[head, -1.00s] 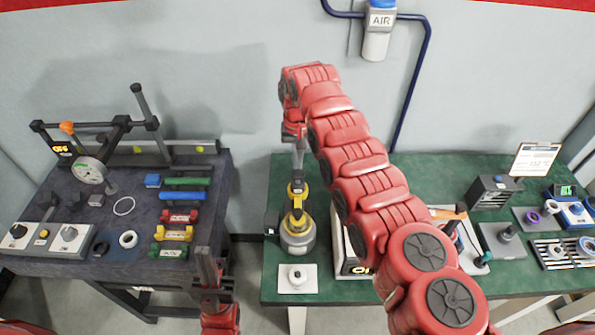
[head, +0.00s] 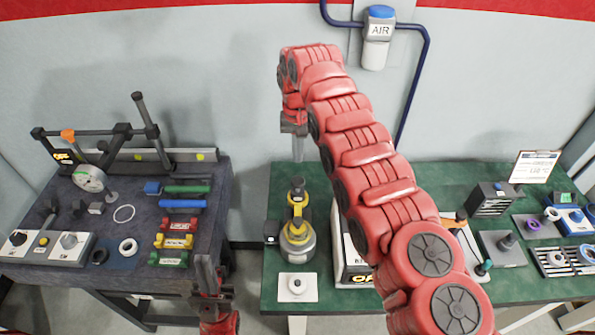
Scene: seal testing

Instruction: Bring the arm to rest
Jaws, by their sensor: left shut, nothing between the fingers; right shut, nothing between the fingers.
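My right arm reaches up across the middle of the head view and bends down at its far end. My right gripper (head: 298,147) is shut and empty, pointing down above the back edge of the green table, above and apart from a grey and yellow device (head: 297,228). My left gripper (head: 205,275) is at the lower left, in front of the dark table's right edge, upright, shut and empty. Part of the green table behind my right arm is hidden.
The dark table (head: 75,205) on the left holds a dial gauge (head: 89,178), coloured blocks and rings. The green table (head: 410,176) holds a white pad (head: 297,287), a grey box (head: 491,199) and several fixtures. An air unit (head: 376,45) hangs on the wall. A gap separates the tables.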

